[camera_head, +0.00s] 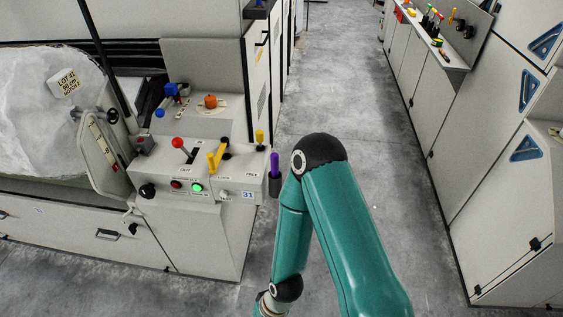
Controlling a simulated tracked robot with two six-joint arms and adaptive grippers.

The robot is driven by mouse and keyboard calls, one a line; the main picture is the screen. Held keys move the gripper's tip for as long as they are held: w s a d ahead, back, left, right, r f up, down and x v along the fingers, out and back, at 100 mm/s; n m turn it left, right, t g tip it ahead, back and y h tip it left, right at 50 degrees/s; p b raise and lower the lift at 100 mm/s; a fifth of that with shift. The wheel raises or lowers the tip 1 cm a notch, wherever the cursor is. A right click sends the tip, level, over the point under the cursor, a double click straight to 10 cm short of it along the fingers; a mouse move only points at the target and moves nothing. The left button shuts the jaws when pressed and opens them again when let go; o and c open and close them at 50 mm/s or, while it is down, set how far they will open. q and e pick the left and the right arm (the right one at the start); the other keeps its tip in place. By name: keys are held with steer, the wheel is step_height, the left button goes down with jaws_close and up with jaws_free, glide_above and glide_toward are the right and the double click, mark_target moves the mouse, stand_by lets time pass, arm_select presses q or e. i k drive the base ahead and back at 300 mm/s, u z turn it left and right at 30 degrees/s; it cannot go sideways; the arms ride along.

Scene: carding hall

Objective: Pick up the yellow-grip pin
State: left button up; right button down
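Two yellow-handled parts stand on the grey control panel (215,188). One is a slim upright yellow grip (260,136) with a dark lower end, at the panel's right back corner above the FREE label. The other is a larger yellow handle (215,159) beside black knobs, near the LOCK label. I cannot tell for sure which is the pin. Neither is touched by an arm. One teal arm of mine rises from the lower right, bends in front of the panel's right side and runs down to the bottom edge. Both grippers are out of view.
A red-knobbed lever (178,143), a lit green button (197,188) and a purple grip (275,165) are close by. An orange knob (210,101) sits behind. A white wrapped roll (45,115) is at left. The aisle floor (340,80) is clear; grey cabinets (435,105) line the right.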

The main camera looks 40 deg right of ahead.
mark_target(259, 134)
steer(key=z, duration=0.1)
steer(key=k, duration=0.45)
steer(key=z, duration=1.15)
steer(key=i, duration=0.95)
steer(key=z, duration=0.2)
